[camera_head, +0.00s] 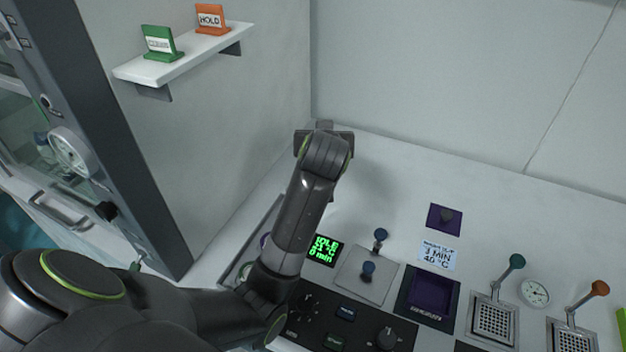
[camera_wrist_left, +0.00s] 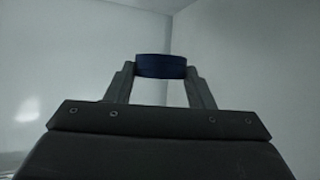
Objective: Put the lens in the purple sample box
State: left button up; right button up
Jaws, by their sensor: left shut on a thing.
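My left gripper (camera_wrist_left: 160,78) is shut on a dark blue, short round piece (camera_wrist_left: 160,65), which looks like the lens in its mount. In the head view my left wrist hides the fingers and the held piece. That gripper (camera_head: 324,132) is near the back wall corner, above the white bench. An open purple box (camera_head: 432,292) sits in a dark panel at the lower right, well away from the gripper. Behind it lies a purple square plate with a dark knob (camera_head: 445,218), which looks like a lid. My right gripper is not in view.
A lit display (camera_head: 323,250) and a metal plate with blue knobs (camera_head: 366,276) stand between my left arm and the box. Levers with teal (camera_head: 517,261) and orange (camera_head: 600,288) knobs rise on the right. A shelf (camera_head: 185,55) juts from the left wall.

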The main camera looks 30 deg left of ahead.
pick_arm(q)
jog(key=w+a+f+n+g+y, duration=0.1)
jog(key=w+a+f+n+y, duration=0.1)
jog(key=f, duration=0.4)
jog(key=shift+w+a+f, duration=0.2)
jog(key=shift+w+a, duration=0.35)
jog(key=shift+a, duration=0.7)
jog(key=shift+f+p, duration=0.7)
jog(key=shift+f, duration=4.1)
jog(key=shift+f, duration=0.1)
jog(key=shift+f, duration=0.15)
jog(key=o, duration=1)
